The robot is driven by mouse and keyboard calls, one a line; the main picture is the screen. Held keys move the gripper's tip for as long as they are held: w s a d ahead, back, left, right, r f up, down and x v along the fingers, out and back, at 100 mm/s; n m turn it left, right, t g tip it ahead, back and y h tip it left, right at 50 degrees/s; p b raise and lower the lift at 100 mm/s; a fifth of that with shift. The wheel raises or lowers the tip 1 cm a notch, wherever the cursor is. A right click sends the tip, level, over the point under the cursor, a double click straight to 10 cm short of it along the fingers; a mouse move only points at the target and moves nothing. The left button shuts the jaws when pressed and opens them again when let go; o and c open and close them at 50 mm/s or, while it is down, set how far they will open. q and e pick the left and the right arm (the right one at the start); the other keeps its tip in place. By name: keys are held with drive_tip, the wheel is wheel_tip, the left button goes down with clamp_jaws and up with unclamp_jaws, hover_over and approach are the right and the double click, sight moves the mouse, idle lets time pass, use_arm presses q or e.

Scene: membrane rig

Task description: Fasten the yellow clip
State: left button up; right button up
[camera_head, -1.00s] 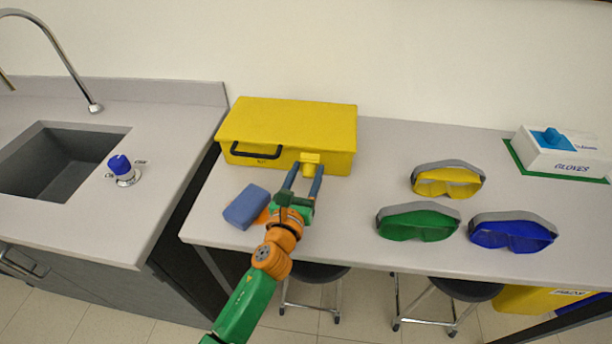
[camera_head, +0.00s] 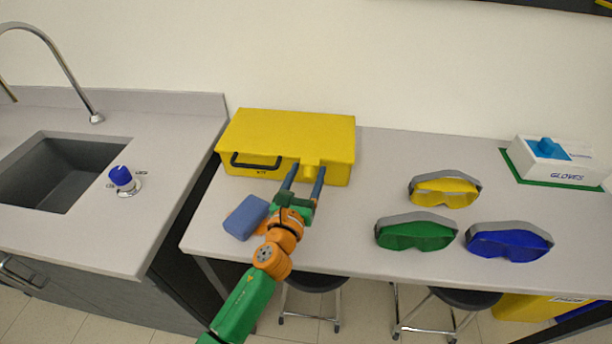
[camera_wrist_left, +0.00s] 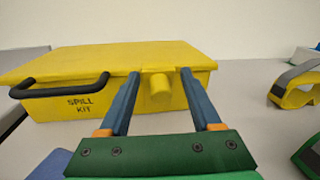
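The yellow clip (camera_head: 309,171) is on the front face of the yellow spill kit box (camera_head: 290,130), right of the black handle. In the left wrist view the clip (camera_wrist_left: 160,90) shows as a stubby rounded yellow piece just below the lid edge. The lid looks down; whether the clip is latched I cannot tell. My left gripper (camera_head: 308,170) is open. In the left wrist view its two blue fingers (camera_wrist_left: 159,72) stand one on each side of the clip, with visible gaps. My right gripper is not in view.
A blue block (camera_head: 245,217) lies left of my left gripper. Yellow (camera_head: 445,192), green (camera_head: 416,235) and blue goggles (camera_head: 509,244) lie to the right. A glove box (camera_head: 552,160) stands at the back right. A sink (camera_head: 60,172) is at the left.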

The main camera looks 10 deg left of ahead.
use_arm(q)
drive_tip(key=shift+s, duration=0.45)
drive_tip(key=s, duration=0.4)
drive_tip(key=s+a, duration=0.1)
drive_tip(key=s, duration=0.1)
drive_tip(key=shift+f, duration=0.1)
drive_tip(key=shift+s, duration=0.4)
drive_tip(key=shift+w, duration=0.1)
